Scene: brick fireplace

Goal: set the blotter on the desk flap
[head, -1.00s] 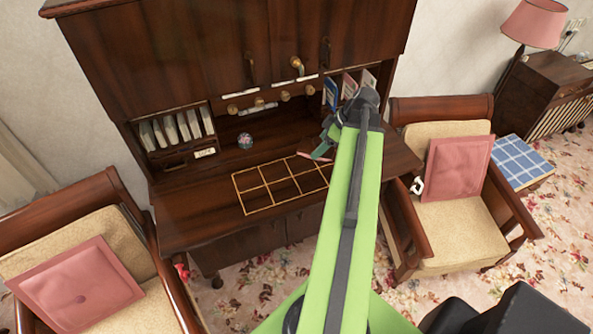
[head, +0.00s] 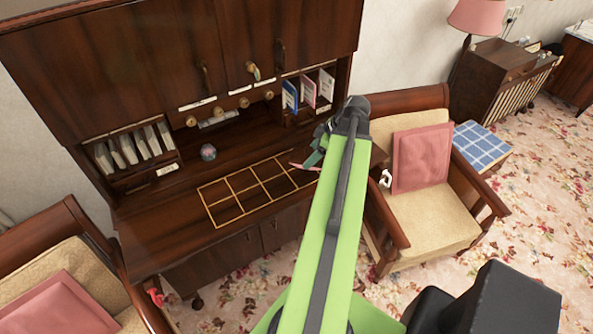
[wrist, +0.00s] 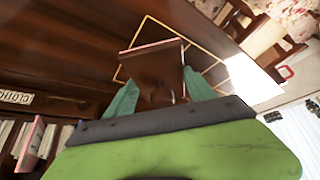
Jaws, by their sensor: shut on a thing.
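The blotter (wrist: 153,68) is a dark brown wooden piece with a pink edge. In the wrist view it sits between the two green fingers of my gripper (wrist: 160,90), which is shut on it. In the head view my gripper (head: 313,160) is over the right part of the desk, and only a pink strip of the blotter (head: 300,166) shows; the arm hides the rest. The desk flap (head: 150,232) is dark wood, with a gold grid (head: 212,206) marked on it. The blotter is near the grid's right end. I cannot tell whether it touches the flap.
Upright envelopes stand in slots at the left (head: 130,145) and right (head: 308,92) of the desk. A round paperweight (head: 208,152) sits behind the grid. Armchairs stand at the right (head: 430,215) and lower left (head: 75,270). The grid's cells look empty.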

